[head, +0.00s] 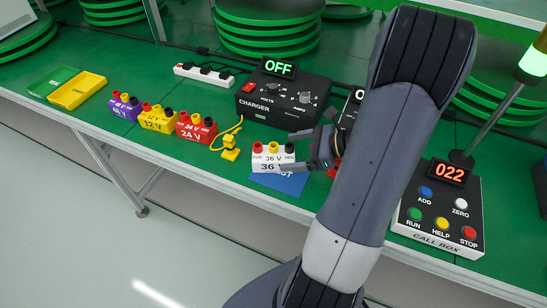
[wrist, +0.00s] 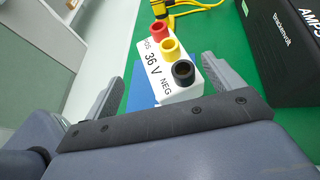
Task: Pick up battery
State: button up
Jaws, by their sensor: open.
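A white 36 V battery (head: 268,163) with red, yellow and black terminals stands on a blue mat (head: 290,184) near the table's front edge. My gripper (head: 314,148) is open just right of it in the head view. In the wrist view, the open fingers of my gripper (wrist: 163,88) lie to either side of the white battery (wrist: 160,65), its black terminal nearest me. I cannot tell whether a finger touches it. A red 24 V battery (head: 196,132), a yellow 12 V battery (head: 158,122) and a purple 48 V battery (head: 124,108) stand in a row to the left.
A black charger (head: 280,112) reading OFF stands behind the white battery, with another dark unit partly hidden by my arm. A yellow corded clip (head: 230,150) lies to its left. A call box (head: 440,222) showing 022 is at right. Yellow and green trays (head: 78,90) lie far left.

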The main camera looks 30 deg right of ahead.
aim_at(274, 153)
jog(key=shift+x, duration=2.4)
jog(key=shift+w+d, duration=0.1)
jog(key=shift+w, duration=0.1)
jog(key=shift+c, duration=0.2)
